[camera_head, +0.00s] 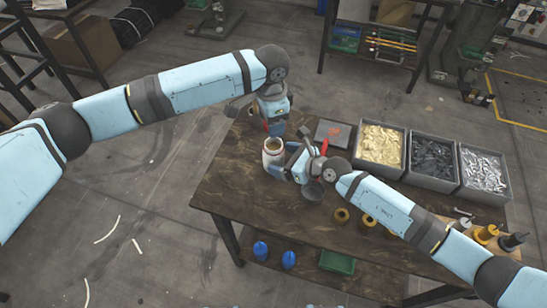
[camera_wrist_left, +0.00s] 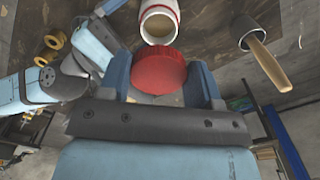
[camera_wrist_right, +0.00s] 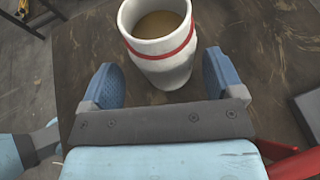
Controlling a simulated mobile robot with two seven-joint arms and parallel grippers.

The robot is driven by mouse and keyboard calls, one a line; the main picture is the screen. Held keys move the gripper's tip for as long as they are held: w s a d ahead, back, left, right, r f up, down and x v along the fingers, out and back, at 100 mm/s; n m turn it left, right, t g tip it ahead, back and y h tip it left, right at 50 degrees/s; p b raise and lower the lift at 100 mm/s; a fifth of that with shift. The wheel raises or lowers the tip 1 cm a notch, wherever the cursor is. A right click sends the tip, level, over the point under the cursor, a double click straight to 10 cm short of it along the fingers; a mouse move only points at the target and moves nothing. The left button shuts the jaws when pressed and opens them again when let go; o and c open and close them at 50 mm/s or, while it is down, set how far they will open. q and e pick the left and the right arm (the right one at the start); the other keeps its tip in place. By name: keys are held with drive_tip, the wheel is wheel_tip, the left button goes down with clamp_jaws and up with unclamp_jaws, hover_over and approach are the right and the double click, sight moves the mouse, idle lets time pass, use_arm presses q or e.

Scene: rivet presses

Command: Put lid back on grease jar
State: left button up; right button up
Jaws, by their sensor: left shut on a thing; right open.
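The white grease jar (camera_head: 273,152) stands open on the wooden table near its left end, with a red band and brown grease inside. It also shows in the left wrist view (camera_wrist_left: 158,22) and the right wrist view (camera_wrist_right: 160,45). The red lid (camera_wrist_left: 158,72) is between the fingers of my left gripper (camera_wrist_left: 158,85), apart from the jar. In the head view my left gripper (camera_head: 276,126) is just behind the jar. My right gripper (camera_wrist_right: 162,85) is open, its fingertips close to the jar's near side; I cannot tell if they touch.
Three grey bins of small parts (camera_head: 381,146) line the table's back right. A grey box (camera_head: 333,133) with a red mark sits left of them. Yellow rings (camera_head: 342,215) lie at the front. A dark cup with a wooden handle (camera_wrist_left: 262,60) is near the jar.

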sight(282, 159)
drive_tip(key=shift+x, duration=1.7)
drive_tip(key=c, duration=1.2)
use_arm(q)
drive_tip(key=shift+s+a+f, duration=0.15)
drive_tip(key=shift+f, duration=1.1)
drive_tip(key=shift+s+a+f, duration=0.1)
drive_tip(key=shift+f, duration=1.15)
